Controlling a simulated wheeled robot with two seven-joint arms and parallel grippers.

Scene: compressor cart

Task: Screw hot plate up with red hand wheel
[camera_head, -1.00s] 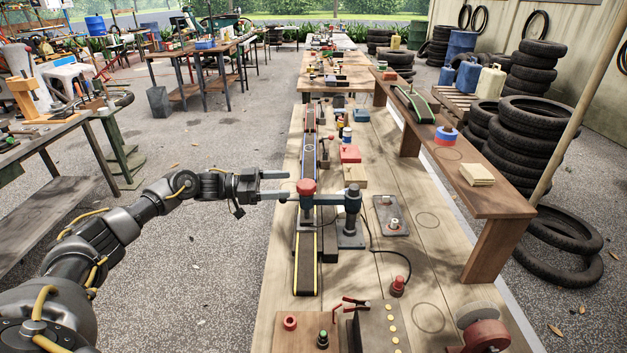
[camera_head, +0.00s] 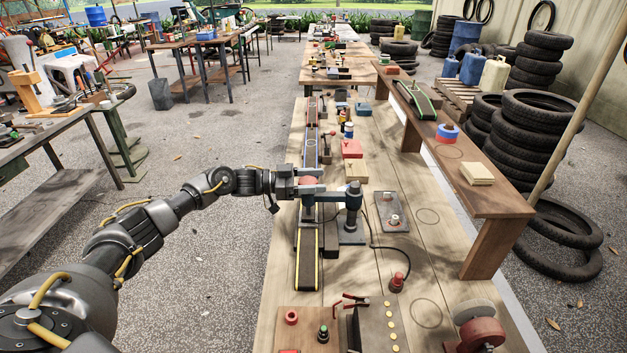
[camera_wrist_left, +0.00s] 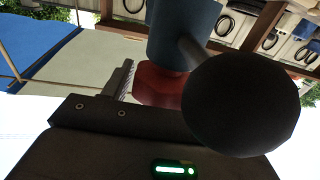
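The red hand wheel (camera_head: 308,181) sits on top of a grey-blue fixture (camera_head: 331,197) beside the narrow belt (camera_head: 307,260) on the wooden bench. My left gripper (camera_head: 309,182) reaches it from the left, with one finger on the far side and one on the near side of the wheel. In the left wrist view the red hand wheel (camera_wrist_left: 157,84) is faceted and lies close to one ridged finger (camera_wrist_left: 121,80). A large dark round part hides the other side, so contact there cannot be seen. I cannot make out the hot plate for certain. My right gripper is out of view.
A dark upright post (camera_head: 352,200) stands just right of the wheel. A grey plate (camera_head: 392,212) and a red button (camera_head: 396,282) lie farther right on the bench. A raised wooden shelf (camera_head: 487,208) runs along the right side.

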